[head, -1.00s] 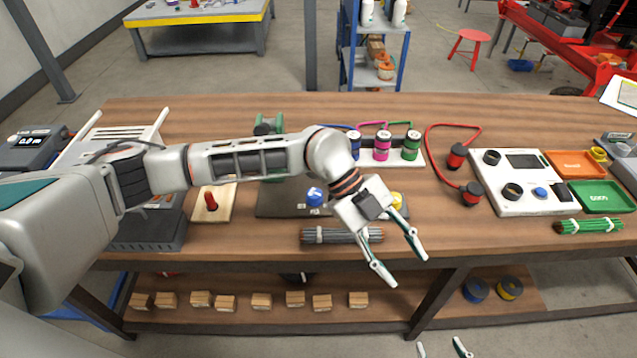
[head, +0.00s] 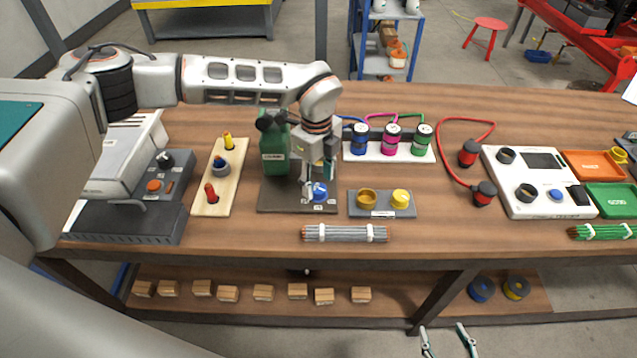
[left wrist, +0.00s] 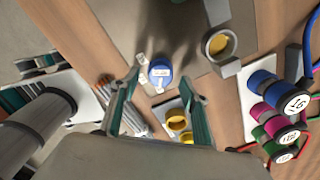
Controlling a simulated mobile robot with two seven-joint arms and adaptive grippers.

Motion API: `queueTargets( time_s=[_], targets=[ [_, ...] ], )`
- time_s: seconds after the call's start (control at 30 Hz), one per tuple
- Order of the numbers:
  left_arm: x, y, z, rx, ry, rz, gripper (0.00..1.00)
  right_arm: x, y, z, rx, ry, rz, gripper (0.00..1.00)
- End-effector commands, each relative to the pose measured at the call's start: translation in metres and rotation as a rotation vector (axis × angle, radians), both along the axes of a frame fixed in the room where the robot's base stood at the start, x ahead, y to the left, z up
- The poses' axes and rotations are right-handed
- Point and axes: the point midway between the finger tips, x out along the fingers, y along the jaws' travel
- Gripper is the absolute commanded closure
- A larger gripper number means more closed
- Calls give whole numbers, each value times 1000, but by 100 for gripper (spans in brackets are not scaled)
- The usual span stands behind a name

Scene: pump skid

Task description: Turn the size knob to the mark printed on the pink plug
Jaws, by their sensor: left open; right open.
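The blue size knob (head: 319,192) sits on the dark base plate (head: 285,207) of a green press (head: 274,150), with small white labels around it. My left gripper (head: 317,178) is open and points down just above the knob. In the left wrist view the knob (left wrist: 161,72) lies between and beyond the open fingertips (left wrist: 160,79); contact cannot be told. The pink plug (head: 391,140) stands between a blue and a green plug on a white holder; it also shows in the left wrist view (left wrist: 278,127). Its print is too small to read. My right gripper (head: 446,335) is open below the table edge.
A grey tray with a brass ring (head: 367,198) and a yellow knob (head: 401,198) is right of the base plate. A grey cable bundle (head: 344,233) lies in front. A wooden peg board (head: 217,188) is left. Bare table lies right of the tray.

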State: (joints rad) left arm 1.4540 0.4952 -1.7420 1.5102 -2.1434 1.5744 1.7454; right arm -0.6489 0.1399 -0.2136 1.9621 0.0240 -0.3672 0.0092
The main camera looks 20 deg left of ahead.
Motion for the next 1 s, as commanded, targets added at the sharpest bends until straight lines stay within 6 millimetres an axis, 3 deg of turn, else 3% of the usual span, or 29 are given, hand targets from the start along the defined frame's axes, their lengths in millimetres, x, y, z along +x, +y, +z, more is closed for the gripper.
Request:
queueTargets(
  time_s=[0.2,0.5,0.67,1.0],
  targets=[
    [1,-1,-19,-1,-1,-1,55,-1,-1,0,-2,5,0,48],
    [1,-1,-21,-1,-1,-1,55,-1,-1,0,-2,4,0,48],
    [1,-1,-21,-1,-1,-2,93,0,-1,1,-2,1,-1,48],
    [0,-1,-21,-2,0,-27,93,1,-1,3,-1,-4,-1,48]
  ],
)
